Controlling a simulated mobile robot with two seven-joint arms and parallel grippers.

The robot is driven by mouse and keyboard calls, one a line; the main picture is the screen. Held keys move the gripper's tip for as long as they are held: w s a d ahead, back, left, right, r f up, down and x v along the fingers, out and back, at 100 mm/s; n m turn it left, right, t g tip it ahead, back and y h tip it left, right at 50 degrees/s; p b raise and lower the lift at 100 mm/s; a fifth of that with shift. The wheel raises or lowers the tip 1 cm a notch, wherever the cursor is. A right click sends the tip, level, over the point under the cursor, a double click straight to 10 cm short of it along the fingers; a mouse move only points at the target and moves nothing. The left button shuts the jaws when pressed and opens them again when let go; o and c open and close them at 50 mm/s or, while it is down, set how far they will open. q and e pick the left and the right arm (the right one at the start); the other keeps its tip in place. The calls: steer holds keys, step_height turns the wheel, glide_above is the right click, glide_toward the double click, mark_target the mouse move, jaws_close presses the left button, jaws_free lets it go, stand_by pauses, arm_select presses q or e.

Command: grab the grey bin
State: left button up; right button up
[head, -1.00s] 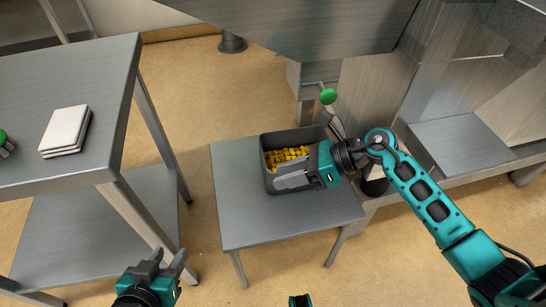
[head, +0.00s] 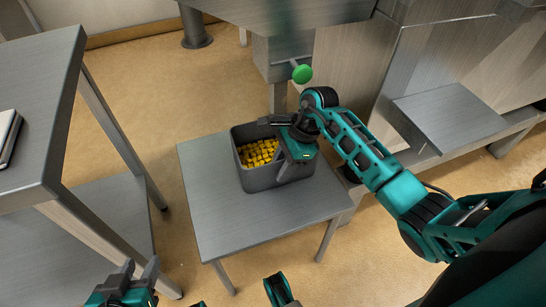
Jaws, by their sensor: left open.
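The grey bin (head: 262,182) stands upright on a low metal table, with yellow pieces (head: 258,153) inside. My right gripper (head: 277,145) is at the right side of the bin, its fingers over and against the bin's right end. The gripper body hides part of that rim, so I cannot tell if the fingers are closed on it. My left gripper (head: 137,270) is open and empty at the bottom left, well apart from the bin.
The low metal table (head: 225,225) has bare space left of and in front of the bin. A taller metal table (head: 40,110) stands at the left. A green knob (head: 302,74) sticks out behind the bin. A metal machine with a shelf (head: 450,115) fills the right back.

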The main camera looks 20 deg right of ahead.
steer(key=shift+a+f, duration=0.2)
steer(key=shift+f, duration=0.25)
jaws_close()
stand_by(1.1)
steer(key=shift+w+r, duration=0.15)
steer(key=shift+r, duration=0.05)
